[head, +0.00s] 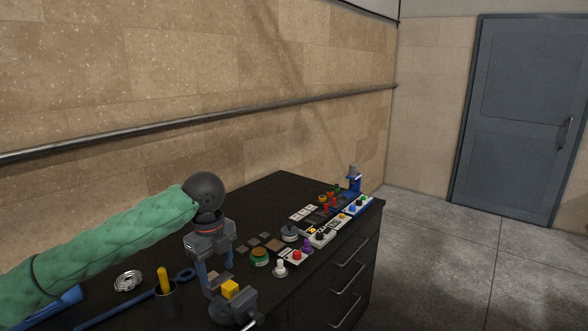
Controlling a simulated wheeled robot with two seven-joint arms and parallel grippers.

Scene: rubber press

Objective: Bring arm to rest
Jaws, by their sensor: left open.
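My left arm, in a green quilted sleeve, comes in from the left over the dark workbench (264,195). My left gripper (221,279) hangs from the black wrist joint and points down. Its fingers are open, above the bench's front part. A yellow block on a dark vise-like device (240,303) is just below and beside the fingertips; I cannot tell whether they touch. The sleeve hides part of the bench's left side. My right gripper is not in view.
Several buttons, switches and panels (321,236) crowd the bench's right half, with a blue device (354,180) at the far end. A yellow-handled tool (163,279) stands in a dark cup at left. The stone wall is behind; open floor (450,260) lies at right.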

